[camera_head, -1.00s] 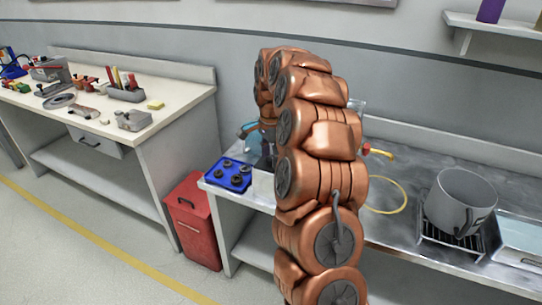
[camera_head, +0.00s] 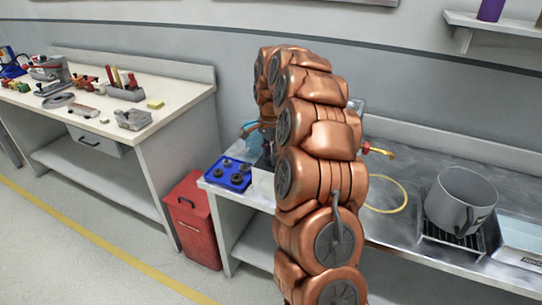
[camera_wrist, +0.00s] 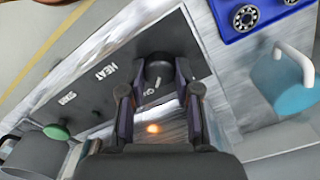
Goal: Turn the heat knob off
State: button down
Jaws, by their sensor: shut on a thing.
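The heat knob (camera_wrist: 158,68) is a dark round knob on a dark grey panel (camera_wrist: 95,98) in the wrist view. The word HEAT is printed on the panel to its left, and STIR further left. My gripper (camera_wrist: 160,76) is shut on the knob, with one dark finger on each side of it. Small white marks show on the panel just below the knob; I cannot read them surely. A green round knob (camera_wrist: 56,132) sits at the panel's STIR end. In the head view my copper arm hides most of the panel and the knob.
A blue tray with round parts (camera_head: 228,174) lies at the bench's left end. A light blue mug (camera_wrist: 290,82) stands close to my gripper in the wrist view. A yellow hose (camera_head: 390,207) and a grey pot (camera_head: 458,202) are right of my arm. A red bin (camera_head: 190,222) stands on the floor.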

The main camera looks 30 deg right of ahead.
jog(key=n+b, duration=0.1)
jog(key=n, duration=0.2)
jog(key=shift+f, duration=0.1)
jog(key=n+b, duration=0.1)
jog(key=n, duration=0.2)
jog(key=shift+n, duration=0.3)
jog(key=n, duration=0.6)
jog(key=shift+n, duration=0.3)
jog(key=c, duration=0.8)
grip_release()
jog(key=shift+r, duration=0.25)
